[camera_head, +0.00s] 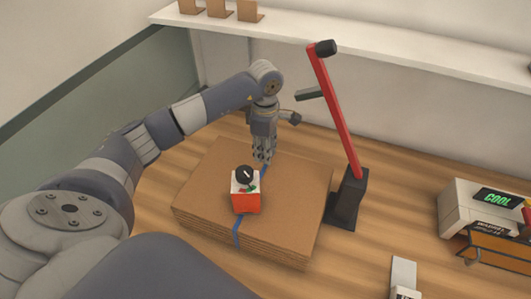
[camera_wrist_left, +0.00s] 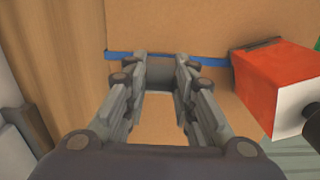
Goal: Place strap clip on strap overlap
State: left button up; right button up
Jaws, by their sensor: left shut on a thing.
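A small grey piece, seemingly the strap clip (camera_wrist_left: 160,74), sits between the fingertips of my left gripper (camera_head: 262,156). In the left wrist view (camera_wrist_left: 160,78) the fingers are shut on it, in line with the blue strap (camera_wrist_left: 212,62). The strap (camera_head: 237,232) runs over the top of the cardboard stack (camera_head: 195,195) and down its front side. The gripper points down over the far part of the stack. Whether the clip touches the strap I cannot tell. The strap overlap cannot be made out. My right gripper is out of view.
A red and white box with a black knob (camera_head: 246,200) sits on the stack over the strap, close to my left gripper. A red lever on a black stand (camera_head: 345,200) rises right of the stack. A white device with a green display (camera_head: 465,210) stands farther right.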

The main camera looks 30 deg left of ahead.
pick_arm(q)
jog(key=shift+d+f, duration=0.15)
jog(key=shift+f+p, duration=0.35)
jog(key=shift+p, duration=0.05)
notch_tip(320, 180, down, 2)
jog(key=shift+f+p, duration=0.1)
jog(key=shift+p, duration=0.6)
jog(key=shift+f, duration=0.2)
jog(key=shift+f+b, duration=0.25)
jog(key=shift+b, duration=0.15)
jog(key=o, duration=0.9)
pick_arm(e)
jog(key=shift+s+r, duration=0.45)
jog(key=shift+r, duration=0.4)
pick_arm(q)
jog(key=shift+r, duration=0.1)
